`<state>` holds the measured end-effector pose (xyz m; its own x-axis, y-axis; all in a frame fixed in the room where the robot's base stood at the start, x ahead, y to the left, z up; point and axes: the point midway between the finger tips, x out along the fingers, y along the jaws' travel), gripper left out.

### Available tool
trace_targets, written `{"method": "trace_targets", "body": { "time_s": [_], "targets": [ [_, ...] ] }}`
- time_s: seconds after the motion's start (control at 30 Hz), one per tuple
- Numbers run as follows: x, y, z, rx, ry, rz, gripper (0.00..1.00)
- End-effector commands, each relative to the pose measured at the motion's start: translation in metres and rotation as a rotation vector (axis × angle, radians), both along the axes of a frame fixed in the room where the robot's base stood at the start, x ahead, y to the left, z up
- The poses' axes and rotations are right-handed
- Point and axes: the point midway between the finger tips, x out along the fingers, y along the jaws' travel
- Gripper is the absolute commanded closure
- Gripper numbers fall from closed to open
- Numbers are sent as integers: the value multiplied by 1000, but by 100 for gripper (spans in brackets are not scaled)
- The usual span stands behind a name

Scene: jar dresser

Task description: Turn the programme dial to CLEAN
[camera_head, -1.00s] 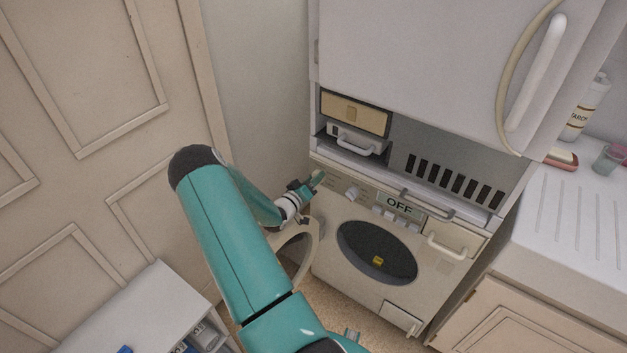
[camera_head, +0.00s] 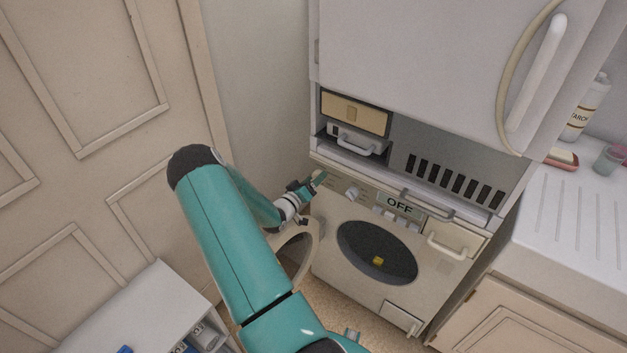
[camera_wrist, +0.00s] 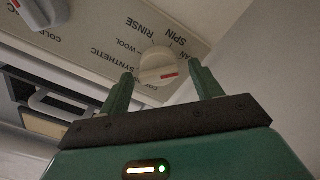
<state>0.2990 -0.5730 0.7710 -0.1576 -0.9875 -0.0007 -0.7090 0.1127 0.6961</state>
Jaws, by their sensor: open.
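The programme dial (camera_wrist: 155,62) is a round pale knob with a red mark, on a panel whose upside-down labels include RINSE, SPIN, WOOL and SYNTHETIC. One label beside it is partly cut off and ends in "AN". The red mark sits on the dial's lower right in the wrist view. My gripper (camera_wrist: 161,71) is open, with one green finger on each side of the dial in that view. Whether the fingers touch it I cannot tell. In the head view my gripper (camera_head: 317,180) is at the panel's left end and hides this dial. The washer display (camera_head: 400,206) reads OFF.
A second knob (camera_head: 352,194) is right of my gripper, and also shows at the wrist view's upper left (camera_wrist: 38,10). The washer's round door (camera_head: 302,254) stands open below my arm. A drawer handle (camera_head: 355,145) and a bar handle (camera_head: 427,207) stick out nearby.

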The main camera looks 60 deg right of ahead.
Motion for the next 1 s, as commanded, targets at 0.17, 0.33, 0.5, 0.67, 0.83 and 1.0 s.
{"method": "trace_targets", "body": {
  "time_s": [0.17,0.33,0.5,0.67,0.83,1.0],
  "targets": [
    [6,26,0,1,0,4,36],
    [12,64,0,2,-1,4,36],
    [17,100,0,1,0,4,36],
    [21,123,0,1,0,2,36],
    [22,133,0,0,-1,1,36],
    [21,133,0,0,-1,1,36]
  ]
}}
